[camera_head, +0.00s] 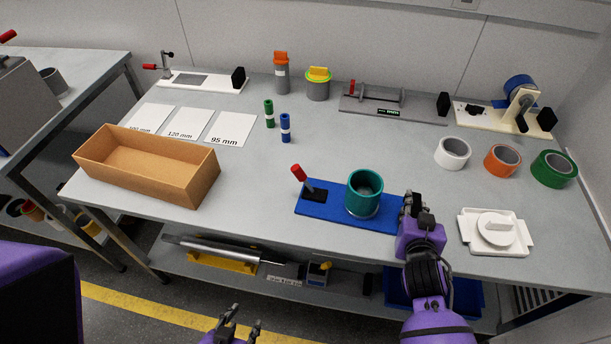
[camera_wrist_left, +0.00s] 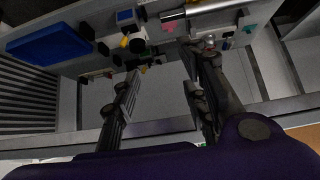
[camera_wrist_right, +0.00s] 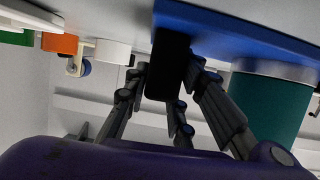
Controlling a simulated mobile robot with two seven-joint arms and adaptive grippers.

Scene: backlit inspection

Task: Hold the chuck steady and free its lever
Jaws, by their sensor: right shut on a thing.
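The chuck has a blue base plate (camera_head: 380,219) near the table's front edge, with a teal cup (camera_head: 364,190) on it. Its red-handled lever (camera_head: 299,173) rises tilted at the left end from a black mount. My right gripper (camera_head: 412,205) is shut on a black block (camera_wrist_right: 168,65) at the right end of the base. The teal cup also shows in the right wrist view (camera_wrist_right: 270,105). My left gripper (camera_head: 238,325) is low, in front of the table and away from the chuck. It is open and empty in the left wrist view (camera_wrist_left: 165,85).
A cardboard box (camera_head: 110,175) stands left of the chuck. A white tray (camera_head: 515,238) and tape rolls (camera_head: 453,153) lie right. Green and blue cylinders (camera_head: 286,128) stand behind. Other fixtures (camera_head: 393,106) line the back. A lower shelf (camera_head: 340,283) holds tools.

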